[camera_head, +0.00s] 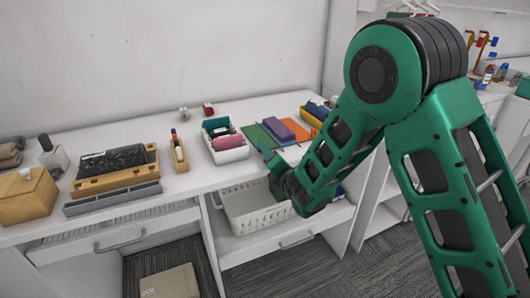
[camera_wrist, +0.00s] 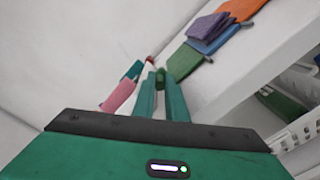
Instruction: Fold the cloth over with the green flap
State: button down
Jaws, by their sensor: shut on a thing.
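The cloth lies on the white counter with a green flap (camera_head: 257,136) at its left. The flap also shows in the wrist view (camera_wrist: 186,60), running toward my fingertips. A purple and blue folded part (camera_head: 283,129) lies beside the green. In the wrist view the purple and blue part (camera_wrist: 208,28) is to the upper right of the flap. My gripper (camera_head: 266,152) is at the counter's front edge, by the flap's near side. In the wrist view my gripper (camera_wrist: 162,78) is shut on a bit of green at the flap's near end. The exact grip is small and partly hidden by the fingers.
A white bin with rolled cloths (camera_head: 228,155) stands close on the left. A white basket (camera_head: 245,210) sits on the shelf below. Wooden boxes (camera_head: 27,197) stand farther left.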

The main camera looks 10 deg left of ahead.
jog(key=shift+d+f, duration=0.2)
jog(key=shift+f, duration=0.1)
jog(key=c, duration=1.8)
grip_release()
jog(key=shift+o, duration=0.2)
jog(key=shift+a, duration=0.1)
jog(key=shift+a+r, duration=0.1)
jog(key=shift+s, duration=0.15)
